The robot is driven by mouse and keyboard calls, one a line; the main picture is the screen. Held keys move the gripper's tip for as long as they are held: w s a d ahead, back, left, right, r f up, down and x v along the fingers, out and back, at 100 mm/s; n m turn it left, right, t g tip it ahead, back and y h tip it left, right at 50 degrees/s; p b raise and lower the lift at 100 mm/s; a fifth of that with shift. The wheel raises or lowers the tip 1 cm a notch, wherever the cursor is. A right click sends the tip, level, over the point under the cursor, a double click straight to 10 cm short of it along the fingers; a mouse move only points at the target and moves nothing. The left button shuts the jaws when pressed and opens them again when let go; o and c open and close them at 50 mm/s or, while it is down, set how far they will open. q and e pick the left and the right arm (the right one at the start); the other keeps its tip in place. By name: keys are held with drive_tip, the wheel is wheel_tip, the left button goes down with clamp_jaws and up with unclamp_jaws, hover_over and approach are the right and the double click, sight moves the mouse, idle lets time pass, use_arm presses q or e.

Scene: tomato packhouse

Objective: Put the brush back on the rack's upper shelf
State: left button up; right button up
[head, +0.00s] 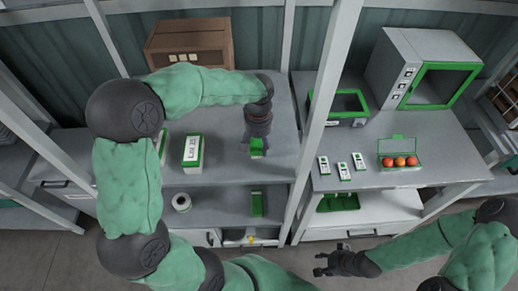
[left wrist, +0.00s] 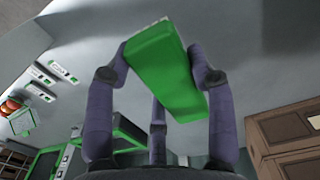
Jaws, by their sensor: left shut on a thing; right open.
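My left gripper (head: 257,146) is over the grey upper shelf (head: 222,172) of the rack, pointing down. It is shut on a green block-shaped thing, which I take to be the brush (head: 258,152); the fingers partly hide it in the head view. In the left wrist view the brush (left wrist: 165,70) sits tilted between the fingers, with a thin pale edge at its far end. I cannot tell whether it touches the shelf. My right gripper (head: 320,264) is open and empty, low in front of the racks.
A white roll (head: 181,202) and a green item (head: 257,203) are on the level below. A white post (head: 322,110) rises right of my left gripper.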

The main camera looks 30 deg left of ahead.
sight(259, 141)
use_arm(q)
drive_tip(key=f, duration=0.3)
drive_tip(key=shift+w+f+b, duration=0.3)
drive_tip(key=shift+f+b, duration=0.1)
drive_tip(key=o, duration=1)
wheel_tip(259, 141, up, 12)
drive_tip(key=p, duration=0.2)
drive_tip(key=shift+p, duration=0.3)
